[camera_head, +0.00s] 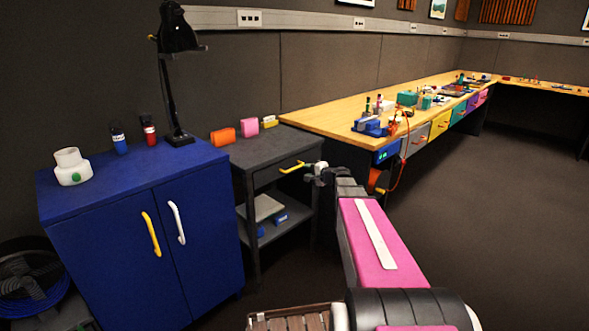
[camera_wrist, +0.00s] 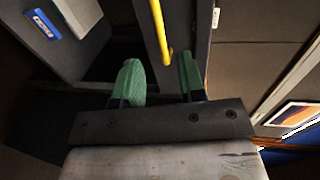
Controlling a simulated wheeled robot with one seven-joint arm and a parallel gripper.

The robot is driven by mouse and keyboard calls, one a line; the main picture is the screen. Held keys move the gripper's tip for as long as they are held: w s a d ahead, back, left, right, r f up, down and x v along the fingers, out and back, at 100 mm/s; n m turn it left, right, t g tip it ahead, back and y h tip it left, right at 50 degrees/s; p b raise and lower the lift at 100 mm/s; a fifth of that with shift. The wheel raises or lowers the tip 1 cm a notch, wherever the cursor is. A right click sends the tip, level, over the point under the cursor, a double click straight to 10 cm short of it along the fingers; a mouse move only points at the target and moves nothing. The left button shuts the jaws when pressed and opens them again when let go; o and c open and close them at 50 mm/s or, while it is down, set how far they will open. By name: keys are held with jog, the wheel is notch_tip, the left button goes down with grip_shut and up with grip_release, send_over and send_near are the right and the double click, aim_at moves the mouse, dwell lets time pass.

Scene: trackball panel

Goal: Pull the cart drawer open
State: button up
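The dark grey cart (camera_head: 282,143) stands between the blue cabinet and the long workbench. Its drawer front (camera_head: 268,178) lies just under the top and looks closed. A yellow bar handle (camera_head: 291,167) is on the drawer. In the wrist view the yellow handle (camera_wrist: 159,28) comes down from the top edge, its lower end between the green fingertips. My gripper (camera_wrist: 160,72) is open, with a gap on both sides of the handle; I cannot tell whether either finger touches it. In the head view my gripper (camera_head: 311,171) is small, at the handle's right end.
The blue cabinet (camera_head: 110,215) stands close on the cart's left. The workbench (camera_head: 335,118) is close on its right, with an orange cable hanging from its near end. Small boxes (camera_head: 223,137) sit on the cart top. Open floor (camera_head: 490,230) lies to the right.

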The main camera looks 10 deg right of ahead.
aim_at(295, 168)
jog(key=x, duration=0.9)
jog(key=shift+s, duration=0.1)
grip_shut()
